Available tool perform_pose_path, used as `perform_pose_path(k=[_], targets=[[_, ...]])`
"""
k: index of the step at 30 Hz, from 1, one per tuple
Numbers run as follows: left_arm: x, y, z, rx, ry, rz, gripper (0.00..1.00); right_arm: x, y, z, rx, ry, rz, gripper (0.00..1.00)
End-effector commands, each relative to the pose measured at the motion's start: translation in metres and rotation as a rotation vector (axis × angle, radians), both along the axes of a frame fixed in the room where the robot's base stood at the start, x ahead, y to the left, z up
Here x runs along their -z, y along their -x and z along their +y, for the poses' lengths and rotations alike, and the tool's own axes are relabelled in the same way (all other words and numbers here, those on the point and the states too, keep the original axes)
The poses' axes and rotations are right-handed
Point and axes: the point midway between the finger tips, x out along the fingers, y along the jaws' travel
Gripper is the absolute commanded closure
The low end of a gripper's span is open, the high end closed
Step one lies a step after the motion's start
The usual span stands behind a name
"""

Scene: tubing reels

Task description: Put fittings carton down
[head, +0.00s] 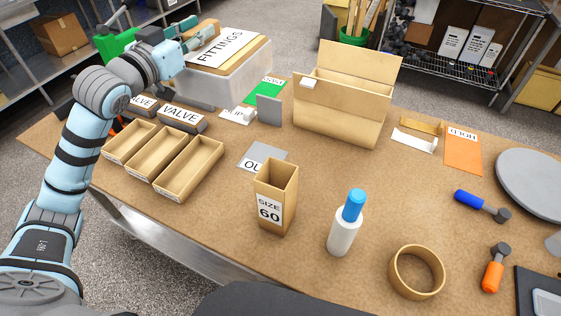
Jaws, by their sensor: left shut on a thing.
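The fittings carton (251,54) is a tan carton with a large white "FITTINGS" label on top. It is at the back left of the table, at the mouth of a translucent grey bin (222,88). The bin hides its lower part, and I cannot tell whether it rests on anything inside. My left gripper (196,43) is shut on the carton's left edge, reaching in from the left. My right gripper is not in view.
Valve boxes (182,118), open tan trays (190,166) and a "SIZE 60" box (276,196) stand on the table (335,170). A large open carton (338,108) stands right of the bin.

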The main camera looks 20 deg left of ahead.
Motion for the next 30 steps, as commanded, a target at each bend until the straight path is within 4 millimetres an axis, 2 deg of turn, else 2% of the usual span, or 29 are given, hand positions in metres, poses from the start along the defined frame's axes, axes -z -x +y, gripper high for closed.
perform_pose_path(k=[1, 7, 13, 20, 23, 27, 30], targets=[[0.01, 0.0, -0.002, 0.004, 0.001, -0.006, 1.0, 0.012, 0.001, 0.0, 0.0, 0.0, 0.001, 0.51], [0.037, -0.001, -0.003, 0.006, 0.001, -0.006, 1.0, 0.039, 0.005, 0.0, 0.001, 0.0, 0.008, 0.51], [0.074, 0.0, -0.002, 0.004, 0.001, -0.006, 1.0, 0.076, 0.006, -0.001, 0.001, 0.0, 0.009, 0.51], [0.105, 0.001, -0.001, 0.002, 0.001, -0.003, 1.0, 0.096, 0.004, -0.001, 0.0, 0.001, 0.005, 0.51], [0.135, 0.002, -0.001, 0.003, 0.003, 0.0, 1.0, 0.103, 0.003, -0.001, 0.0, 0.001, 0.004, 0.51], [0.186, 0.002, -0.001, 0.003, 0.004, 0.001, 1.0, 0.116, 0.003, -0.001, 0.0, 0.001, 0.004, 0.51], [0.217, 0.002, -0.001, 0.003, 0.004, -0.002, 1.0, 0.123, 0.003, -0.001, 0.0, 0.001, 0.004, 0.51]])
